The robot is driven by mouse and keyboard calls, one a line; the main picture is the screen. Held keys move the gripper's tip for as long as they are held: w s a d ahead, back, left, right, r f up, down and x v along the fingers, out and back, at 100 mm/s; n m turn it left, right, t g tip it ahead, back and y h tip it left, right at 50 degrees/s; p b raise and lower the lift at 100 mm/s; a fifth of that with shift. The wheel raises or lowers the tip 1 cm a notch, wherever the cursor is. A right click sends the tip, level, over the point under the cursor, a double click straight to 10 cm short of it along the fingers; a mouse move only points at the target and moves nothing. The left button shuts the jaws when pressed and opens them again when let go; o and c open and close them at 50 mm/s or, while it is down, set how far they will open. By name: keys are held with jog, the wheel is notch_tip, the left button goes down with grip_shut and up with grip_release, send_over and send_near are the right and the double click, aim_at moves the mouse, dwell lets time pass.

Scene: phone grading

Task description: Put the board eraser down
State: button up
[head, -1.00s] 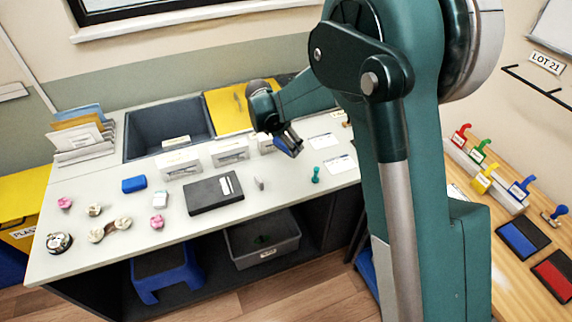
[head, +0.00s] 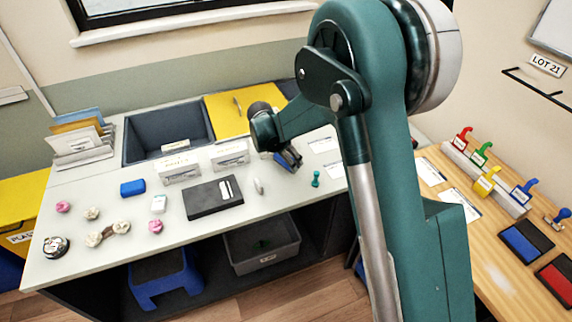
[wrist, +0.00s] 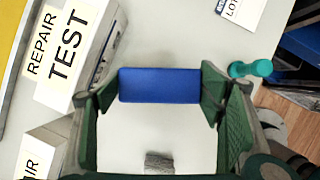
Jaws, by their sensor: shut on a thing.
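My gripper (wrist: 160,95) is shut on a blue board eraser (wrist: 160,85), which spans between its two green fingers in the wrist view. In the head view my gripper (head: 289,160) is over the right part of the grey-white table (head: 110,255), and the blue of the eraser (head: 285,161) shows partly behind the fingers. The eraser is low over the table; I cannot tell whether it touches the top.
A box labelled REPAIR TEST (wrist: 75,55) stands close left of my gripper. A teal stamp (wrist: 250,68) stands close to the right. A small grey item (wrist: 158,162) lies nearby. Another blue block (head: 132,188) lies farther left on the table.

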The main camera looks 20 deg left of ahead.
aim_at(286, 164)
jog(key=shift+f+b, duration=0.3)
jog(key=shift+f, duration=1.3)
jog(key=shift+f, duration=0.15)
jog(key=o, duration=0.8)
jog(key=shift+o, duration=0.2)
jog(key=shift+r, duration=0.2)
jog(key=p+v, duration=0.2)
jog(key=v, duration=1)
